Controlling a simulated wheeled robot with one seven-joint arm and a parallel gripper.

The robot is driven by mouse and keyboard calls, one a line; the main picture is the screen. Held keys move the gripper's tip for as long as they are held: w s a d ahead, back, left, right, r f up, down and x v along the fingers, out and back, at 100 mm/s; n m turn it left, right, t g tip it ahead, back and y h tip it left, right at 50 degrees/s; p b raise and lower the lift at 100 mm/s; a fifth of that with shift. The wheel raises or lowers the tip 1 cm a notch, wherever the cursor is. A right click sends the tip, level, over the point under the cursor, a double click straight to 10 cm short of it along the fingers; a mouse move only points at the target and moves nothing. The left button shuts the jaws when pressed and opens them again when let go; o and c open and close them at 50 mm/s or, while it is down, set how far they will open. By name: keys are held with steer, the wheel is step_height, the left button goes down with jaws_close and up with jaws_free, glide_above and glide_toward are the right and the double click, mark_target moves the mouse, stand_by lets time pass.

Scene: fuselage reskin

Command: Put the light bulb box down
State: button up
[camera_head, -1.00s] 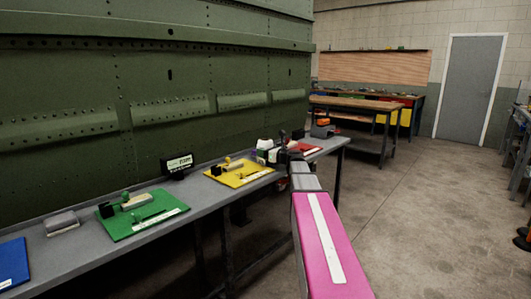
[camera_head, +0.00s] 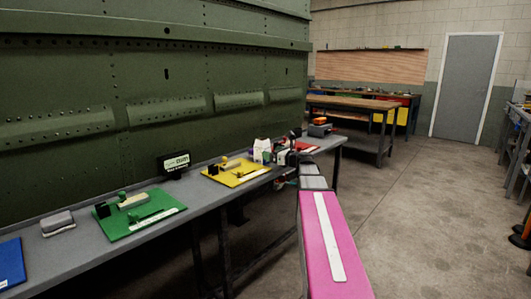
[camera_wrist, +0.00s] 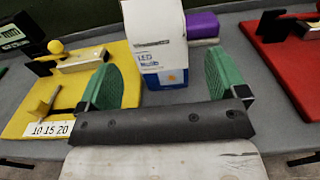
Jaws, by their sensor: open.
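The light bulb box is a white carton with a blue lower part (camera_wrist: 158,45). It stands upright on the grey bench, between the yellow and red boards in the wrist view. It also shows as a small white box (camera_head: 262,147) in the head view. My gripper (camera_wrist: 163,82) is open, with its green fingers spread to the left and right of the box's near side. Gaps show between the box and both fingers. In the head view my gripper (camera_head: 290,152) is at the bench's near edge, just right of the box.
The yellow board (camera_wrist: 30,105) with tools lies left of the box, the red board (camera_wrist: 285,70) right. A purple item (camera_wrist: 201,24) sits behind the box. A black display (camera_head: 173,164) and green board (camera_head: 140,213) are farther left. The floor right of the bench is clear.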

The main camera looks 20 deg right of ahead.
mark_target(280, 168)
steer(key=v, duration=0.5)
steer(key=shift+o, duration=0.4)
steer(key=shift+f, duration=0.1)
steer(key=shift+w+a+f, duration=0.2)
steer(key=shift+w+f, duration=0.15)
steer(key=shift+w, duration=0.2)
steer(key=x, duration=0.5)
steer(key=shift+r+x, duration=0.15)
steer(key=shift+x, duration=1.25)
steer(key=shift+r+x, duration=0.15)
steer(key=shift+x, duration=1.25)
steer(key=shift+s+a, duration=0.1)
steer(key=shift+a, duration=0.05)
steer(key=c, duration=1.1)
steer(key=shift+o, duration=0.2)
steer(key=shift+r, duration=0.1)
